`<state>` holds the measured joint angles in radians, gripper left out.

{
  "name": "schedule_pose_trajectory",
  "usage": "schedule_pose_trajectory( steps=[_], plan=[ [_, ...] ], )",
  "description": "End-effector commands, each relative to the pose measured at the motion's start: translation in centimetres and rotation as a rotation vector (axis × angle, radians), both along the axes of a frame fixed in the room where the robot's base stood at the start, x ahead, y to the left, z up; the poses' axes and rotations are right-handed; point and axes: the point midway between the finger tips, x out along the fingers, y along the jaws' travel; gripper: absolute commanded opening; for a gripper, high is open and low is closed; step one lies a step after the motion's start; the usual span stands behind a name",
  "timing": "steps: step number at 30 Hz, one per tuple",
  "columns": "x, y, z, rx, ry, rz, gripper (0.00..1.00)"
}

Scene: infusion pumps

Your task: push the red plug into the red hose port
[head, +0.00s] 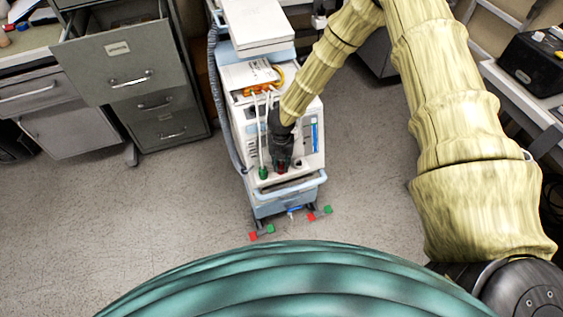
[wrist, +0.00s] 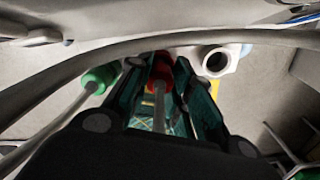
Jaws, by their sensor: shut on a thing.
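The red plug (wrist: 161,70) is between the fingers of my gripper (wrist: 158,85) in the wrist view, with its grey hose running back toward the camera. In the head view my gripper (head: 282,160) points down at the front of the white pump unit (head: 240,135), and a bit of red shows at its tip. My gripper is shut on the red plug. The plug's far end is against or close to the pump's front; I cannot tell which. The red hose port is not clearly visible, hidden behind the plug and fingers.
A green plug (head: 263,173) with a pale hose sits left of my gripper, also in the wrist view (wrist: 98,78). A round white open fitting (wrist: 215,62) is on the right. A drawer cabinet (head: 130,75) stands left.

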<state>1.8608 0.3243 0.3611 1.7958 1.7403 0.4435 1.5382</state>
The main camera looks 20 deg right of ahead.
Motion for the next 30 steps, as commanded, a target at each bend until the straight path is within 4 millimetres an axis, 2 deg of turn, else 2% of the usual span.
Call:
schedule_pose_trajectory(
  steps=[13, 14, 17, 26, 30],
  plan=[
    [0.16, -0.09, -0.6, -0.001, -0.002, 0.0, 0.0],
    [0.16, -0.09, -0.61, -0.001, -0.002, 0.0, 0.27],
    [0.16, -0.1, -0.62, -0.001, -0.002, 0.0, 0.45],
    [0.18, -0.1, -0.63, -0.001, -0.002, 0.0, 0.47],
    [0.22, -0.1, 0.02, -0.001, -0.003, 0.0, 0.47]
  ],
)
